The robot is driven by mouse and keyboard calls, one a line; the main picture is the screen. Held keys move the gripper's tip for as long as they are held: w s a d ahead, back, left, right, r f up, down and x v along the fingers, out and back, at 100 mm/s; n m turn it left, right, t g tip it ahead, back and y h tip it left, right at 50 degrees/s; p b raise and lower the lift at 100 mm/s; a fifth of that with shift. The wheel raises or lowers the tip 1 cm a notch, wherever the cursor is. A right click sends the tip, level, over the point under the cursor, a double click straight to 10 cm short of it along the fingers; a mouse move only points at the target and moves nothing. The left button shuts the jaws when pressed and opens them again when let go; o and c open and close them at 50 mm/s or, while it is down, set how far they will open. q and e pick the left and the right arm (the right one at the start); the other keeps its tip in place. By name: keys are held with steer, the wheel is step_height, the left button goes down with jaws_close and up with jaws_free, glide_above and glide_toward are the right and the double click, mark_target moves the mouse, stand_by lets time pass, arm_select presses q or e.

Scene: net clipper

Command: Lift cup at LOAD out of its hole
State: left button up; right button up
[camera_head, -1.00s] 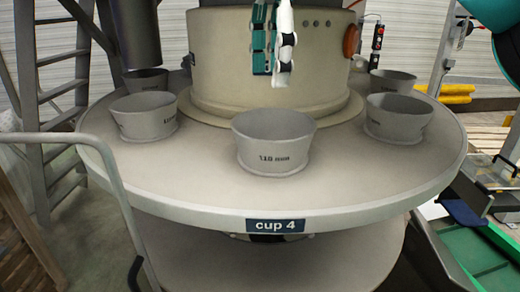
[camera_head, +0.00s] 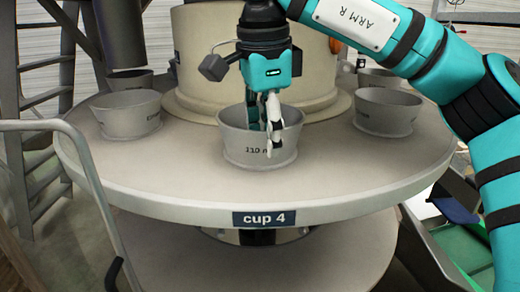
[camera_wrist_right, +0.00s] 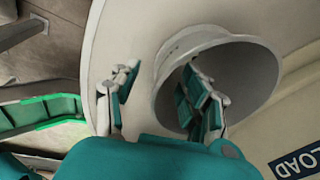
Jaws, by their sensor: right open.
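The grey cup (camera_head: 240,148) marked "110 m…" stands in the front of the round turntable (camera_head: 330,190), above the "cup 4" label. The right wrist view shows the cup (camera_wrist_right: 250,75) from above, with a "LOAD" sign (camera_wrist_right: 298,160) beside it. My right gripper (camera_head: 268,138) points down at the cup, open. In the wrist view the gripper (camera_wrist_right: 160,95) has one finger inside the cup's mouth and the other outside, with the cup wall between them. Whether either finger touches the wall cannot be told. My left gripper is not in view.
Other grey cups stand on the turntable, at left (camera_head: 128,114) and right (camera_head: 387,111), with more behind. A round cream housing (camera_head: 200,75) rises behind the front cup. A grey rail (camera_head: 85,190) curves past the left front edge.

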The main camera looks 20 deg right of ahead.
mark_target(272, 167)
steer(key=f, duration=0.2)
steer(key=w+d+f, duration=0.1)
steer(key=f, duration=0.1)
steer(key=shift+d, duration=0.1)
steer(key=shift+s, duration=0.1)
steer(key=shift+c, duration=0.5)
jaws_close()
